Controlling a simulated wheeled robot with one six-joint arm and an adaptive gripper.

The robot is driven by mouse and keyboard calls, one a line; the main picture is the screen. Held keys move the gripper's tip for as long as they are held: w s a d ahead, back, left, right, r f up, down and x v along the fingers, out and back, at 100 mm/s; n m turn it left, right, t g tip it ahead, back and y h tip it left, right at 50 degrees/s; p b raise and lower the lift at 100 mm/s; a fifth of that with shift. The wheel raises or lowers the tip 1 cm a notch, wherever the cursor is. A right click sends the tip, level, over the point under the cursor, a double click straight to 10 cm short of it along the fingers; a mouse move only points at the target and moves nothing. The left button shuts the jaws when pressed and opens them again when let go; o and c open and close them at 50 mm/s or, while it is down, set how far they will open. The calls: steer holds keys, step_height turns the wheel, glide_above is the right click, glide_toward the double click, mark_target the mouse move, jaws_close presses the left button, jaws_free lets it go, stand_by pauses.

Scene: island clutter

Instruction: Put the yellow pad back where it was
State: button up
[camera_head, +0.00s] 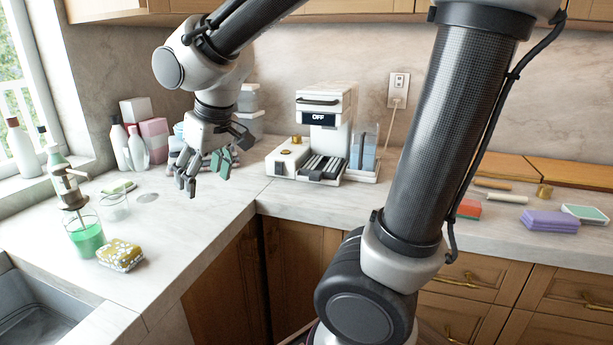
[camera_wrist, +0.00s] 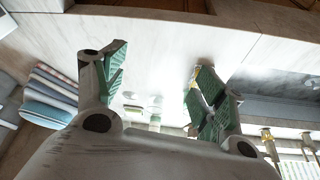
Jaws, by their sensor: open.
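The yellow pad (camera_head: 121,253) has a white pattern and lies on the left counter, just right of a glass of green liquid and near the counter's front edge. My gripper (camera_head: 205,177) is open and empty above the counter near the corner, up and to the right of the pad and well apart from it. In the wrist view my gripper (camera_wrist: 157,60) shows its two green-padded fingers spread wide over pale counter. A small yellowish patch shows beside the right finger there; I cannot tell whether it is the pad.
The glass of green liquid (camera_head: 86,236) and an empty glass (camera_head: 114,207) stand near the pad. The sink (camera_head: 35,310) is at lower left. A white machine (camera_head: 318,140) stands right of my gripper. Purple pads (camera_head: 549,222) lie on the right counter. Counter between pad and corner is clear.

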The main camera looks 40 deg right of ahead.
steer(key=s+d+r+m+h, duration=0.1)
steer(key=s+d+m, duration=0.3)
steer(key=s+d, duration=1.2)
steer(key=shift+d+h, duration=0.15)
steer(key=shift+h, duration=0.15)
steer(key=shift+w, duration=0.1)
